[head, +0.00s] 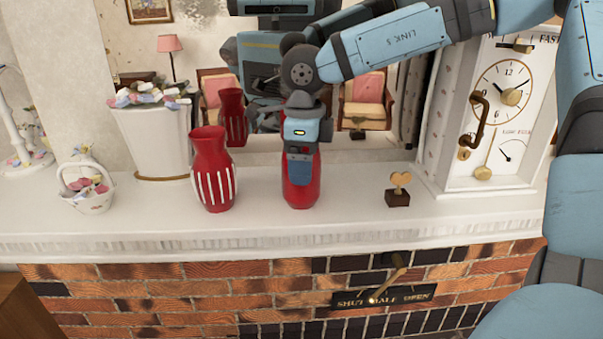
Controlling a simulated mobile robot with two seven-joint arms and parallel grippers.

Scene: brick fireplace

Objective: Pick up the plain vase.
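The plain vase (301,196) is a smooth red vase standing upright on the white mantel shelf. My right gripper (299,172) is in front of its upper part, pointing down, and hides its neck and mouth. The fingers overlap the vase in the head view, so I cannot tell whether they are open or shut, or touching it. A red vase with white vertical stripes (213,170) stands to the left of the plain vase, apart from it. My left gripper is not in view.
A white planter (153,140) of sweets and a small white basket (87,190) stand left. A small heart ornament (399,190) and a white clock (492,115) stand right. A mirror (350,150) behind reflects the room. Bare shelf (350,190) lies between plain vase and heart.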

